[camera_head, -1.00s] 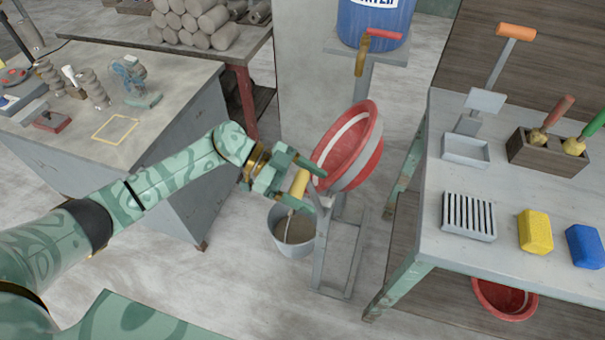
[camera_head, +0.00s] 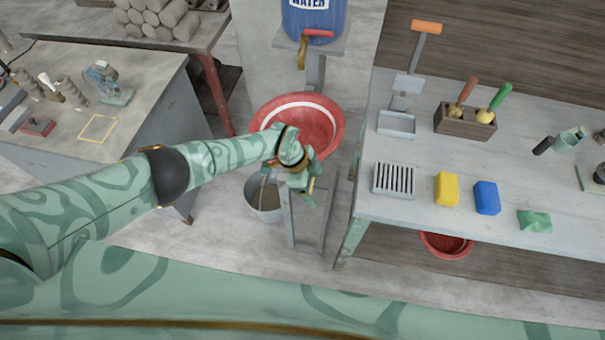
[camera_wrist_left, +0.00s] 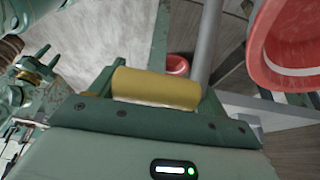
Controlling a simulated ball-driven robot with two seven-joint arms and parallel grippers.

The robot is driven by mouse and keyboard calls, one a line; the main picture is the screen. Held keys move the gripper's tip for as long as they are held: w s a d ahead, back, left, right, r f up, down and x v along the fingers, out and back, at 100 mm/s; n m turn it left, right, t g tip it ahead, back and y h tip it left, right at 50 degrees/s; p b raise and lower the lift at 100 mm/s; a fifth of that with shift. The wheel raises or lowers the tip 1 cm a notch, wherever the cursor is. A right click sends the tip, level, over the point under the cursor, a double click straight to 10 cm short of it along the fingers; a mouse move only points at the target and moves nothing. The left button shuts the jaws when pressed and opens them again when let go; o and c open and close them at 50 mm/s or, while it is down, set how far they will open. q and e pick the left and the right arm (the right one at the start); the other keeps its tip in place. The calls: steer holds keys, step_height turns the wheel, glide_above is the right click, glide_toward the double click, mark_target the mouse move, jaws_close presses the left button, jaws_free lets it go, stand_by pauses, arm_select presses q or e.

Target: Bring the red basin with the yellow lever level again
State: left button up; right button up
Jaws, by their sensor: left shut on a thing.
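The red basin (camera_head: 318,118) with a white stripe sits on its grey stand below the water barrel. In the head view its opening faces up and it looks about level. It also shows at the upper right of the wrist view (camera_wrist_left: 262,60). My left gripper (camera_head: 303,183) is at the basin's front side, shut on the yellow lever (camera_wrist_left: 155,88). In the head view the gripper mostly hides the lever. My right gripper (camera_wrist_left: 38,72) seems to show at the left edge of the wrist view, small and away from the basin.
A grey bucket (camera_head: 265,199) stands on the floor below the basin. The blue water barrel (camera_head: 313,20) with its tap (camera_head: 303,50) is behind. A table (camera_head: 400,222) with sponges and tools is at right, and a workbench (camera_head: 60,150) at left.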

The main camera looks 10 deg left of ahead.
arm_select(q)
steer(key=shift+s+d+f, duration=0.25)
steer(key=shift+d+f, duration=0.15)
steer(key=shift+f, duration=0.1)
steer(key=shift+s+d+f, duration=0.2)
steer(key=shift+d+f, duration=0.15)
steer(key=shift+f, duration=0.15)
arm_select(e)
steer(key=shift+d+f, duration=0.3)
steer(key=shift+d, duration=0.15)
arm_select(q)
steer(key=shift+a, duration=0.1)
steer(key=o, duration=1.2)
arm_select(e)
steer(key=shift+s, duration=0.1)
arm_select(q)
steer(key=shift+w+r, duration=0.15)
